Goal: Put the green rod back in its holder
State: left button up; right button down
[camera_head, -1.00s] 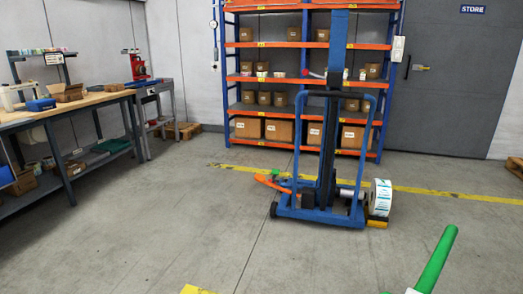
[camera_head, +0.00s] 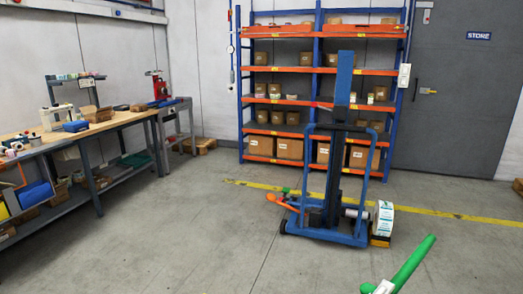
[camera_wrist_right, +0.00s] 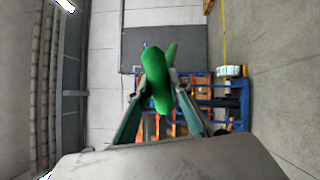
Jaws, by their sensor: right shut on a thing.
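The green rod (camera_head: 412,264) slants up to the right at the lower right of the head view. My right gripper (camera_head: 380,287) is shut on it near the bottom edge of the picture. In the right wrist view, the rod (camera_wrist_right: 157,80) sits between the two fingers of my right gripper (camera_wrist_right: 163,98), with its rounded end toward the camera. Its far part is foreshortened. My left gripper is not in view. I cannot make out a holder for the rod in these frames.
A workbench (camera_head: 120,120) with tools and cartons runs along the left. The floor (camera_head: 200,235) between them is open.

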jog(key=n+t+y, duration=0.2)
jog(key=t, duration=0.1)
jog(key=shift+w+d+r+y, duration=0.15)
jog(key=shift+r+y, duration=0.15)
jog(key=shift+y, duration=0.1)
jog(key=shift+f+n+t+y, duration=0.15)
jog(key=shift+n+t+y, duration=0.55)
jog(key=shift+n+y, duration=0.25)
jog(key=shift+s+f+n+y, duration=0.2)
jog(key=shift+n+y, duration=0.05)
jog(key=shift+y, duration=0.2)
jog(key=shift+a, duration=0.2)
jog(key=shift+w+a, duration=0.1)
